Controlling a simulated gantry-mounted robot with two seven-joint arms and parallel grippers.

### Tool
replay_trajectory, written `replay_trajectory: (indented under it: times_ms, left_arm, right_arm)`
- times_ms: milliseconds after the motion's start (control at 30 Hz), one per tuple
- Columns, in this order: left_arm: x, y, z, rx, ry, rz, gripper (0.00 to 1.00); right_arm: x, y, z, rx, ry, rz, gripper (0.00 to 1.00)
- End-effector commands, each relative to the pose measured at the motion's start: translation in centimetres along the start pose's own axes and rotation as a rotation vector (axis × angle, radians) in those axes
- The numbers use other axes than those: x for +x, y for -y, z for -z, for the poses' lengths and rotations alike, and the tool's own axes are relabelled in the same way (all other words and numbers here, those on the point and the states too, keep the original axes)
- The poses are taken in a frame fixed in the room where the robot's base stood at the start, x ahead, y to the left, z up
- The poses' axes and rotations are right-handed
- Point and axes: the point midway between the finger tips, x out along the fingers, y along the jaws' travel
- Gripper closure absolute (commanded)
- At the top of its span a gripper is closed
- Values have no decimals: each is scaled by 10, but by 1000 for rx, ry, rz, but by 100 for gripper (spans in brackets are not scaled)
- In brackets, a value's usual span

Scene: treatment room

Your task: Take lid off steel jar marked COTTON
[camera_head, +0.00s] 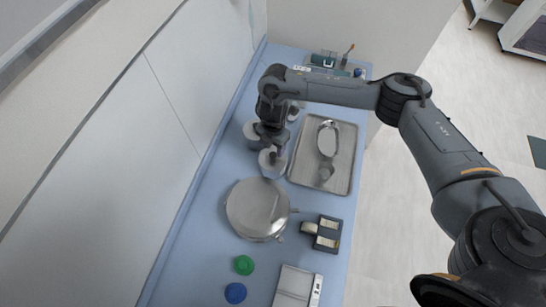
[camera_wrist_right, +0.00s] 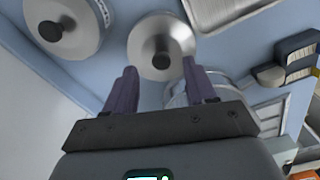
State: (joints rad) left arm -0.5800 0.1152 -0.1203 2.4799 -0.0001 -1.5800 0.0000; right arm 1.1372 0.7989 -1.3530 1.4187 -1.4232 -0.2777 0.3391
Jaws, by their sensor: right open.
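A steel jar (camera_head: 271,163) with a round lid stands on the blue counter, partly hidden under my right gripper (camera_head: 273,152). In the right wrist view its lid (camera_wrist_right: 146,43) is bright steel with a black knob (camera_wrist_right: 161,60). A second steel jar (camera_head: 251,132) stands behind it, and its lid (camera_wrist_right: 85,28) also has a black knob. No COTTON marking can be read on either jar. My right gripper (camera_wrist_right: 159,72) is open, its fingers apart with the nearer jar's knob showing between them. Contact cannot be told. My left gripper is not in view.
A steel tray (camera_head: 343,165) with a shiny dish (camera_head: 327,138) lies to the right. A large round steel vessel (camera_head: 257,208) stands in front of the jars. A dark dispenser (camera_head: 327,234), green disc (camera_head: 243,265) and blue disc (camera_head: 235,292) lie nearer. The wall is close on the left.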

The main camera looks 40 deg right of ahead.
Motion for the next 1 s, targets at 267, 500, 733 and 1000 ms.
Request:
replay_trajectory:
  times_ms: [267, 500, 733, 1000]
  left_arm:
    - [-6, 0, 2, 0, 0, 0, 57]
    - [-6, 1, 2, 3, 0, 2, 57]
    - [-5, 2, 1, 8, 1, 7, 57]
    - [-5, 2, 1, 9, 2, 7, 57]
  right_arm:
    - [30, 2, 3, 0, 1, 1, 45]
    - [34, 2, 3, 0, 1, 0, 45]
    - [34, 2, 3, 0, 1, 0, 71]
    - [34, 2, 3, 0, 1, 0, 100]
